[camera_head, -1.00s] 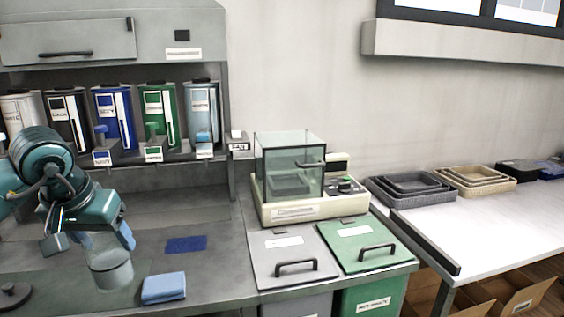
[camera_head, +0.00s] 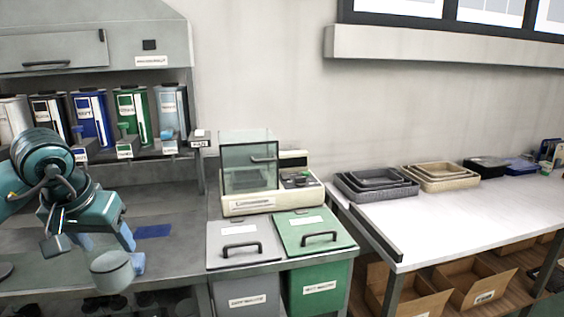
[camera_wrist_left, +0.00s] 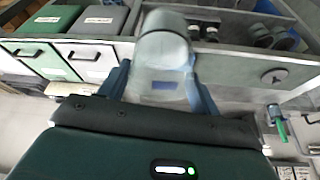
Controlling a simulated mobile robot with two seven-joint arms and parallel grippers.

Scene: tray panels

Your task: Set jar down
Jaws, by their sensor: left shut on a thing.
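A clear, grey-tinted jar (camera_head: 112,276) is in my left gripper (camera_head: 105,243), over the front part of the grey counter in the head view. The gripper is shut on it. In the left wrist view the jar (camera_wrist_left: 165,55) sits between the two blue fingers, its round end pointing away from the wrist. I cannot tell whether its base touches anything. My right gripper is not in view.
A dark blue mat (camera_head: 153,231) lies flat on the counter behind the jar. To the right are a grey-lidded bin (camera_head: 243,243), a green-lidded bin (camera_head: 313,232) and a balance with a glass case (camera_head: 249,170). Labelled dispensers (camera_head: 90,118) line the back.

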